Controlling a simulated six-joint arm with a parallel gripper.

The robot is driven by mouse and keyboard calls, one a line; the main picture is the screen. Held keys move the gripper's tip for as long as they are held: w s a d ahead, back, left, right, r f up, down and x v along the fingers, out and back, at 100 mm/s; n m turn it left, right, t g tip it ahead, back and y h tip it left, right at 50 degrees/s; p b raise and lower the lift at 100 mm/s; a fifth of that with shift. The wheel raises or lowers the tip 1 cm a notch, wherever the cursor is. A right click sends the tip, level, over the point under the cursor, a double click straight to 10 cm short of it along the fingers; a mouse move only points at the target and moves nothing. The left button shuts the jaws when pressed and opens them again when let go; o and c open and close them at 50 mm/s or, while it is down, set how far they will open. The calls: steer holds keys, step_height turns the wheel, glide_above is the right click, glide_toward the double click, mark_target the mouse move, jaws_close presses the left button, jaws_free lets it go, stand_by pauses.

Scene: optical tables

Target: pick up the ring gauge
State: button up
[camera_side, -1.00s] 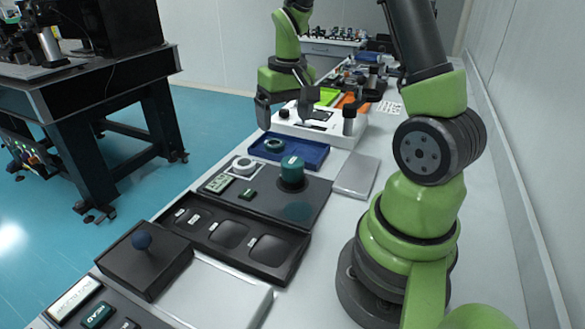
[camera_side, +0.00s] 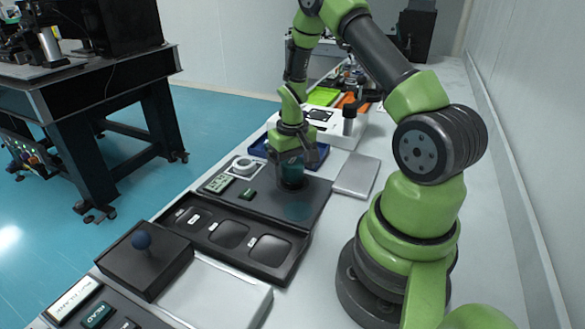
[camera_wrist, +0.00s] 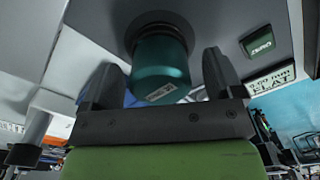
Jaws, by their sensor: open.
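A teal cylinder (camera_side: 291,180) with a small label stands on the dark panel (camera_side: 232,198). My gripper (camera_side: 294,166) is over it, pointing down, with a finger on either side. The wrist view shows the cylinder (camera_wrist: 160,68) between the two open fingers (camera_wrist: 160,80), with a gap on each side. A dark round base shows around the cylinder's far end. The blue tray (camera_side: 258,151) behind is mostly hidden by my gripper, and the ring in it is not visible now. I cannot tell for certain which piece is the ring gauge.
A silver plate (camera_side: 356,175) lies to the right.

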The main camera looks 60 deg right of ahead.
steer(key=shift+f, duration=0.25)
steer(key=c, duration=1.1)
steer(key=shift+c, duration=0.2)
steer(key=shift+r, duration=0.15)
